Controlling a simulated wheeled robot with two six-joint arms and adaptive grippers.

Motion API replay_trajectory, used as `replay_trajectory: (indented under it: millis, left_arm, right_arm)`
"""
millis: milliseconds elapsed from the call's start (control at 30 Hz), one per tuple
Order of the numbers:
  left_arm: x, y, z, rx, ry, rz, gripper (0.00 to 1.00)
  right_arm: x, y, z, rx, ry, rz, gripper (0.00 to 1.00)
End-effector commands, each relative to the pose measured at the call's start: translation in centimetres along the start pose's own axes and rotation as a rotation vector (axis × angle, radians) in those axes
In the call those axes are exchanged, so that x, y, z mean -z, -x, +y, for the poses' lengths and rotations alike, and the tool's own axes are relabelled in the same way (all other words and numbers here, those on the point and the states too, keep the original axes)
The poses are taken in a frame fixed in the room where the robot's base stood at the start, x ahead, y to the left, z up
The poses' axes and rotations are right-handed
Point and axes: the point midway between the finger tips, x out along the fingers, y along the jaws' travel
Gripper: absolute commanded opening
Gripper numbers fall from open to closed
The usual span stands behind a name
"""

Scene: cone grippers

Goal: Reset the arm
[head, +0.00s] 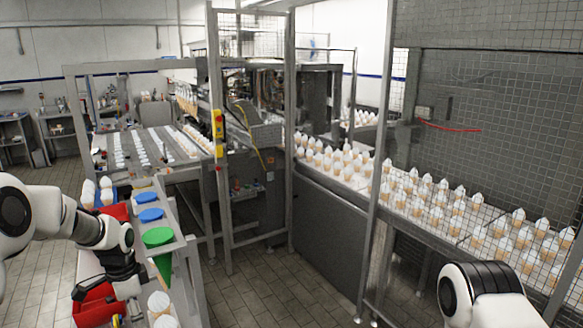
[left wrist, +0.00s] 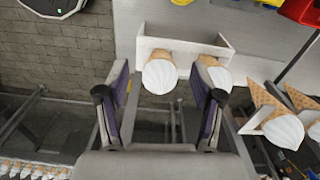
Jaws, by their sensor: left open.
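My left arm comes in from the left in the head view, and its dark gripper (head: 122,272) hangs over the near end of the left bench. In the left wrist view the left gripper (left wrist: 163,64) is open, its two fingers spread apart. A white-topped cone (left wrist: 160,76) in a white holder (left wrist: 186,46) shows between the fingertips, with no visible grip on it. A second cone (left wrist: 216,75) lies beside it, partly behind the right finger. Of my right arm only a white and black link shows at the lower right; its gripper is out of view.
Red bins (head: 98,306) sit beside the left gripper. Blue discs (head: 148,198) and a green cone (head: 158,237) line the bench. More cones (left wrist: 282,130) lie at right in the wrist view. A mesh-fenced conveyor (head: 335,205) of cones stands right; tiled floor between is clear.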

Motion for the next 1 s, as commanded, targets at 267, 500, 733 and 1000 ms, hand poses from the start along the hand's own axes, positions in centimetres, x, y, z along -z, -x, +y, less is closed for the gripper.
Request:
replay_trajectory:
  millis: [267, 500, 733, 1000]
  left_arm:
    - [0.0, -9.2, 5.8, -0.018, 0.160, 0.010, 0.67]
    - [-3.9, -20.5, 18.8, -0.039, 0.492, 0.012, 0.67]
    - [-9.9, -23.7, 30.1, -0.024, 0.799, -0.003, 0.67]
    - [-13.4, -28.1, 35.2, 0.007, 0.971, -0.003, 0.67]
  right_arm:
    - [0.0, 0.0, 0.0, 0.000, 0.000, 0.000, 0.77]
    - [0.0, 0.0, 0.0, 0.000, 0.000, 0.000, 0.77]
    - [0.0, 0.0, 0.0, 0.000, 0.000, 0.000, 0.77]
    - [-0.1, -5.2, 0.0, 0.000, 0.000, -0.001, 0.77]
